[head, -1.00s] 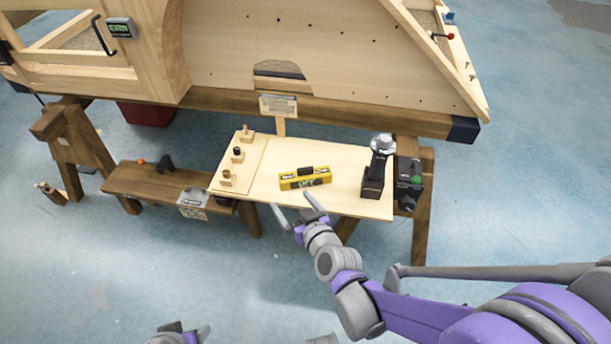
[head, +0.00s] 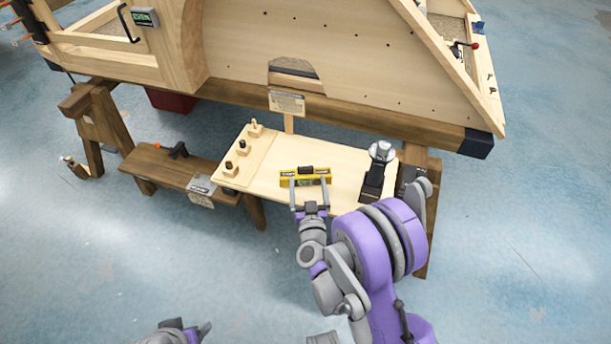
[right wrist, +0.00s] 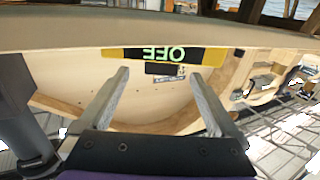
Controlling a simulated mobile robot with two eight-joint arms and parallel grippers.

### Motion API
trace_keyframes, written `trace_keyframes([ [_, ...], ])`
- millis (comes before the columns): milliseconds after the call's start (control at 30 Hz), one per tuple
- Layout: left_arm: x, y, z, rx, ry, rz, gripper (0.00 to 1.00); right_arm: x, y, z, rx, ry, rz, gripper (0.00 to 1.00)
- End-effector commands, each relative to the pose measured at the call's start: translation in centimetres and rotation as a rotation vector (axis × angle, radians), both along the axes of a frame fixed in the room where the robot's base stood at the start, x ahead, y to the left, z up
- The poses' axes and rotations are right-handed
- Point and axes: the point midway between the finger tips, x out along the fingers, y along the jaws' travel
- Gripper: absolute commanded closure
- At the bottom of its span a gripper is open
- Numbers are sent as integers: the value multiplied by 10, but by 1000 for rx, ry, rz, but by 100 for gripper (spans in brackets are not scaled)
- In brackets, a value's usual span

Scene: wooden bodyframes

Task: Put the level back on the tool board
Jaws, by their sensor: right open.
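The yellow and black level (head: 288,180) lies on a light wooden board (head: 262,185) on a low shelf in the head view. In the right wrist view the level (right wrist: 213,57) shows upside down with green "OFF" lettering. My right gripper (head: 309,184) is open, with its two fingers apart at the level's near side. In the right wrist view the gripper (right wrist: 150,74) has nothing between its fingers; whether the tips touch the level I cannot tell. My left gripper (head: 190,331) shows partly at the bottom edge; its jaw state is unclear.
Several wooden pegs on blocks (head: 243,148) stand left of the level. A black and silver tool (head: 376,172) stands to its right. The large wooden bodyframe (head: 330,55) rises behind, on a dark beam. A lower brown bench (head: 165,170) with a small tool stands left.

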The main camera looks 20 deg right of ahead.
Motion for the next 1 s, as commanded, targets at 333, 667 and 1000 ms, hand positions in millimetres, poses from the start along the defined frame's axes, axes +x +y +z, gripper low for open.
trace_keyframes([
  [333, 0, 0, -2, 0, 1, 0, 34, 43, -6, 5, 0, 1, 0, 3],
  [667, 0, 0, -2, 0, 1, 0, 34, 54, -8, 5, 0, 0, 1, 3],
  [1000, 0, 0, -2, 0, 1, 0, 34, 54, -8, 5, 0, 0, 1, 56],
])
